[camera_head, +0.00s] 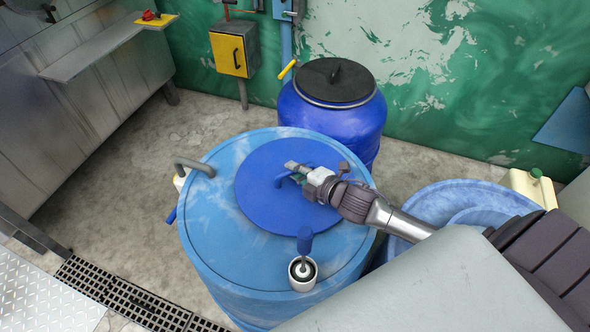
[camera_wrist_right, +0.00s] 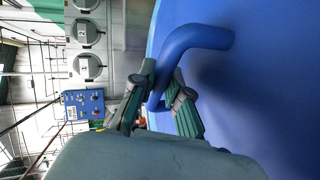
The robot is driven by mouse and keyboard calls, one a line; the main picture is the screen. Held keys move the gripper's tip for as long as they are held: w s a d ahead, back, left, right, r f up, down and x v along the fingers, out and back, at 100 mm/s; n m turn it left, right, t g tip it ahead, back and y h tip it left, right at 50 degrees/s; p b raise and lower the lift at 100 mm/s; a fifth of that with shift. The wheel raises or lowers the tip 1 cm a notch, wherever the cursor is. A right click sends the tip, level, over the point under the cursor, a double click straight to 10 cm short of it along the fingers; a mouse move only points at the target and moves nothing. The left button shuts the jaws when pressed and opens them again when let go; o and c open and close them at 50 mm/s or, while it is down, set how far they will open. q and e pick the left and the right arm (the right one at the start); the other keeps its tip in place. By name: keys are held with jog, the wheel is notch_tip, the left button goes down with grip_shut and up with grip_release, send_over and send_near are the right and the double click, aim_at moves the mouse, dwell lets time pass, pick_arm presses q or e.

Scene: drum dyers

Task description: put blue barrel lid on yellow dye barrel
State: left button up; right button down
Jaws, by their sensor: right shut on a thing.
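The blue barrel lid (camera_head: 258,200) is a dark blue disc with a bent handle, over the top of a large light blue barrel (camera_head: 215,250) in the head view. I cannot tell whether it rests there or is held just above. My right gripper (camera_head: 297,173) is shut on the lid handle. In the right wrist view, the gripper's fingers (camera_wrist_right: 163,102) close around the handle (camera_wrist_right: 200,38), with the lid (camera_wrist_right: 275,75) filling the right side. I see no barrel that is clearly yellow; dye inside the light blue barrel is hidden. My left gripper is not in view.
A dark blue barrel (camera_head: 360,125) with a black lid (camera_head: 325,82) stands behind. A light blue tub (camera_head: 450,200) and a cream canister (camera_head: 530,187) are at right. A blue-handled fitting (camera_head: 303,268) and a grey pipe (camera_head: 190,165) rise from the barrel top.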

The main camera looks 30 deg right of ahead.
jog(key=c, duration=1.6)
grip_release()
jog(key=shift+f, duration=0.1)
jog(key=o, duration=0.4)
jog(key=shift+o, duration=0.2)
jog(key=shift+r, duration=0.25)
jog(key=shift+s+d, duration=0.1)
jog(key=shift+s, duration=0.25)
jog(key=b+v, duration=0.1)
jog(key=v, duration=0.8)
jog(key=shift+s+d, duration=0.1)
jog(key=shift+s, duration=0.25)
jog(key=shift+s+d+r, duration=0.2)
jog(key=shift+s+r, duration=0.25)
jog(key=shift+s, duration=0.25)
